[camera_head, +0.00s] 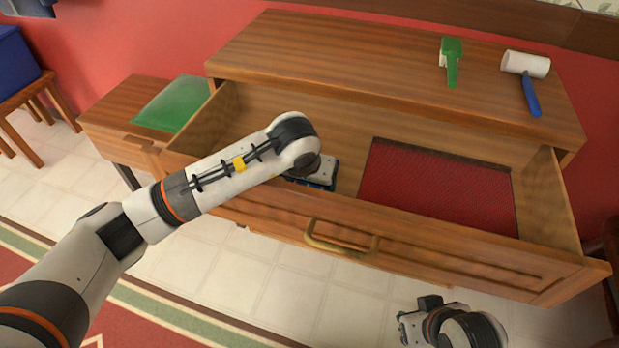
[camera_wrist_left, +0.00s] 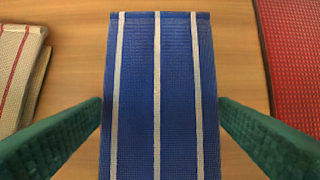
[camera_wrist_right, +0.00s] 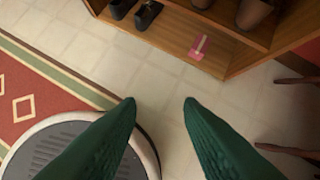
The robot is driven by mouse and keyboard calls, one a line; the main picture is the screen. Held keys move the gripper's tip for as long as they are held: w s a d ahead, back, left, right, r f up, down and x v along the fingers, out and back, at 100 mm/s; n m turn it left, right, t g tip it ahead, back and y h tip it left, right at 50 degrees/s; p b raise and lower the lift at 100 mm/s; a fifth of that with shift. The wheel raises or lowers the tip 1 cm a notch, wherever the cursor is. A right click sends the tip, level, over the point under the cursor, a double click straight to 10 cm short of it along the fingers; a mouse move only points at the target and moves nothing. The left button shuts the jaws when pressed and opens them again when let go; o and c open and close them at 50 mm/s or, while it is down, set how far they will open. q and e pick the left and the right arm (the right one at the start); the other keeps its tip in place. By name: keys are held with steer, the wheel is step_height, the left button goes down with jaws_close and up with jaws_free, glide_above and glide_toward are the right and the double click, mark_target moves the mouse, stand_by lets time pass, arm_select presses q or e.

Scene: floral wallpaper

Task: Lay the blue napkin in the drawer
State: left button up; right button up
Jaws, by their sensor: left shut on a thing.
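The blue napkin (camera_wrist_left: 137,110) has white stripes and fills the middle of the left wrist view. My left gripper (camera_wrist_left: 160,102) is shut on it, with one green finger at each side. It is low inside the open drawer (camera_head: 420,249), whose wooden floor shows behind the napkin. In the head view my left arm hides most of the napkin, and only a blue edge (camera_head: 322,187) shows under the wrist. My right gripper (camera_wrist_right: 160,105) is open and empty above the tiled floor, in front of the drawer.
A red cloth (camera_head: 440,188) lies in the drawer's right half, and a beige striped cloth (camera_wrist_left: 18,60) lies left of the napkin. A green brush (camera_head: 451,62) and a lint roller (camera_head: 526,70) lie on the cabinet top. A green cushion (camera_head: 175,104) is at left.

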arm_select(q)
steer(key=shift+f, duration=0.15)
arm_select(e)
steer(key=shift+w+a+t, duration=0.2)
steer(key=shift+w+t, duration=0.2)
steer(key=shift+w, duration=0.1)
arm_select(q)
steer(key=o, duration=1)
arm_select(e)
steer(key=shift+r, duration=0.1)
steer(key=shift+s, duration=0.1)
arm_select(q)
steer(key=shift+r, duration=0.5)
steer(key=shift+r+p, duration=0.4)
steer(key=shift+r, duration=0.3)
steer(key=shift+r+p, duration=0.45)
steer(key=shift+r, duration=0.35)
arm_select(e)
steer(key=shift+s+d+r+g, duration=0.1)
steer(key=shift+s+d+g, duration=0.2)
steer(key=shift+s+g, duration=0.4)
steer(key=shift+s+d+r+g, duration=0.1)
steer(key=shift+s+d+g, duration=0.25)
steer(key=shift+s, duration=0.65)
arm_select(q)
steer(key=shift+r, duration=0.1)
arm_select(e)
steer(key=shift+a, duration=0.1)
